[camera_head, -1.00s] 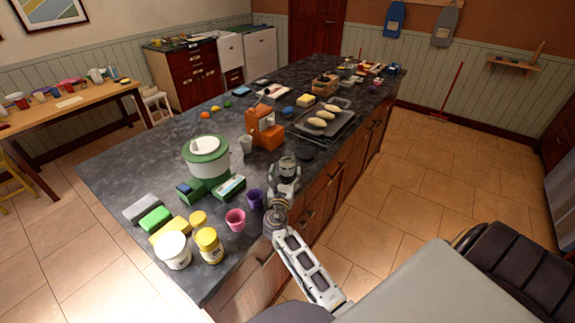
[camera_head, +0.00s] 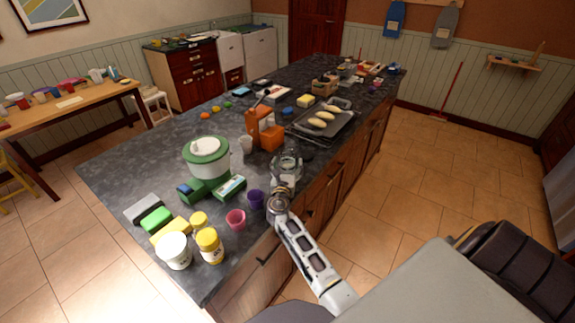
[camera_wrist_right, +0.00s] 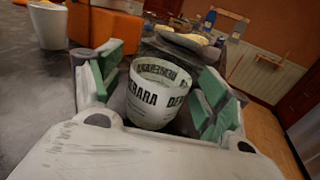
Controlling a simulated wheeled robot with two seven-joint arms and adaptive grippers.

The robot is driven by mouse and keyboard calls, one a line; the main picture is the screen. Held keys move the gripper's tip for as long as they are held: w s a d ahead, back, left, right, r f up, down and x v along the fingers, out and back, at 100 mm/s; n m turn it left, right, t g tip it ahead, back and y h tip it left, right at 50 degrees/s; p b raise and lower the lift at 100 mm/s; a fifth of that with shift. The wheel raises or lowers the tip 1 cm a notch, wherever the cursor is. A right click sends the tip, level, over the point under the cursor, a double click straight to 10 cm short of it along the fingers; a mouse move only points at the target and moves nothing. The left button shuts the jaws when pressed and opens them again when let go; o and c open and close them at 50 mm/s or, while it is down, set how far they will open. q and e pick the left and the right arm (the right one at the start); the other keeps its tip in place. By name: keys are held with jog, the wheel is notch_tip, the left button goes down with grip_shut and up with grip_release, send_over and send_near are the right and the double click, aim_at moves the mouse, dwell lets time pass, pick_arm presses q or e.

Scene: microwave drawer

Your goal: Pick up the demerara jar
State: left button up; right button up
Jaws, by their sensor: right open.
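The demerara jar (camera_wrist_right: 153,94) is a pale round jar with dark lettering, shown upright in the right wrist view. My right gripper (camera_wrist_right: 155,90) is open, with its green-padded fingers on either side of the jar. The pads appear apart from the jar's sides. In the head view my right gripper (camera_head: 286,163) is over the counter's right edge, and it largely hides the jar there. My left gripper is not in view.
An orange machine (camera_head: 264,130) stands just behind my right gripper, with a pale cup (camera_head: 246,145) beside it. A dark tray (camera_head: 325,126) with loaves lies farther back. Purple (camera_head: 256,199) and pink (camera_head: 236,219) cups stand nearer, beside a green-and-white appliance (camera_head: 207,163).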

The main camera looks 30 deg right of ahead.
jog(key=shift+w+d, duration=0.3)
jog(key=shift+w, duration=0.05)
dwell(0.3)
jog(key=c, duration=1.2)
jog(key=shift+o, duration=0.2)
jog(key=shift+r, duration=0.2)
notch_tip(320, 180, up, 10)
jog(key=p, duration=0.1)
jog(key=shift+p, duration=0.3)
jog(key=shift+f, duration=0.15)
